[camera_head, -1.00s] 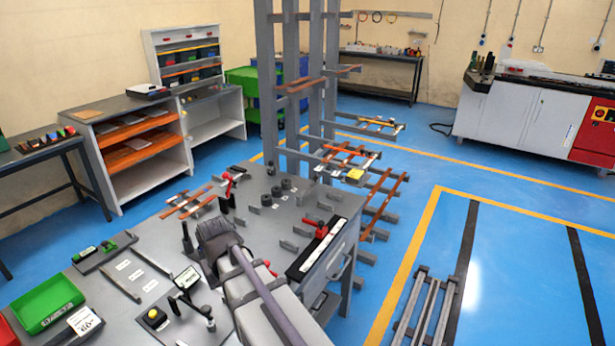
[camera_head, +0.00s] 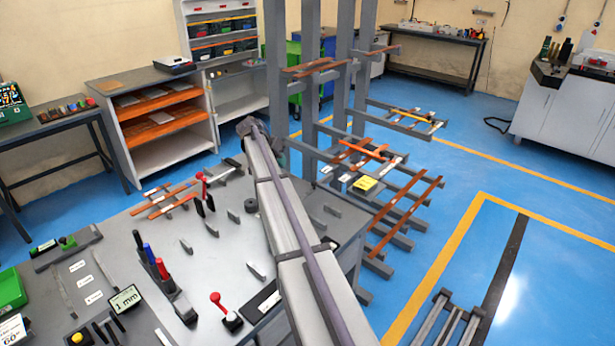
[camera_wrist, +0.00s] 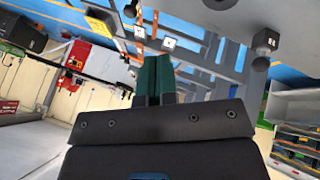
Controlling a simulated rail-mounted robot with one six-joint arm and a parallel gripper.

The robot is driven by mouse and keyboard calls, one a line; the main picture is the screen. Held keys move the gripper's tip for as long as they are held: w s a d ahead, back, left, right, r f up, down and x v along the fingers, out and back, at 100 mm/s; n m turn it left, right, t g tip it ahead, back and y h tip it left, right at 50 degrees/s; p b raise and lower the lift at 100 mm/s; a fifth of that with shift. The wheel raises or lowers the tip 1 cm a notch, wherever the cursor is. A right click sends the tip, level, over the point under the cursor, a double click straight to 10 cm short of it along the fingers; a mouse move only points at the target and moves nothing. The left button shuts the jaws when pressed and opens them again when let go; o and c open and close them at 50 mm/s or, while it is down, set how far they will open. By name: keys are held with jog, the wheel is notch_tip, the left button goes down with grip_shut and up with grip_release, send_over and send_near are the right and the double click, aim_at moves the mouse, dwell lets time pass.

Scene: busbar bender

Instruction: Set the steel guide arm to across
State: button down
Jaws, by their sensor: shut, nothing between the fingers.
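I cannot single out the steel guide arm with certainty. Several small grey steel pieces stand on the grey bench top (camera_head: 120,240) in the head view, one of them a grey plate (camera_head: 256,272). A lever with a red knob (camera_head: 203,190) stands near the back of the bench, and another red-knobbed lever (camera_head: 220,305) is at its front. My gripper shows in the wrist view as two dark green fingers (camera_wrist: 154,80) pressed together, with nothing between them. In the head view my arm stretches over the bench's right side and hides part of it; the fingertips cannot be made out there.
A rack with copper bars (camera_head: 405,215) and grey uprights stands behind and right of the bench. A screwdriver holder (camera_head: 175,295), a display reading 1 mm (camera_head: 126,299) and a green bin (camera_head: 12,290) are on the left side.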

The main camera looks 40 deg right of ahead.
jog(key=b+x, duration=0.9)
jog(key=x, duration=0.2)
jog(key=shift+w+a+f, duration=0.1)
jog(key=shift+a, duration=0.15)
jog(key=shift+s+d, duration=1.25)
jog(key=shift+s, duration=0.35)
jog(key=shift+s+d, duration=0.1)
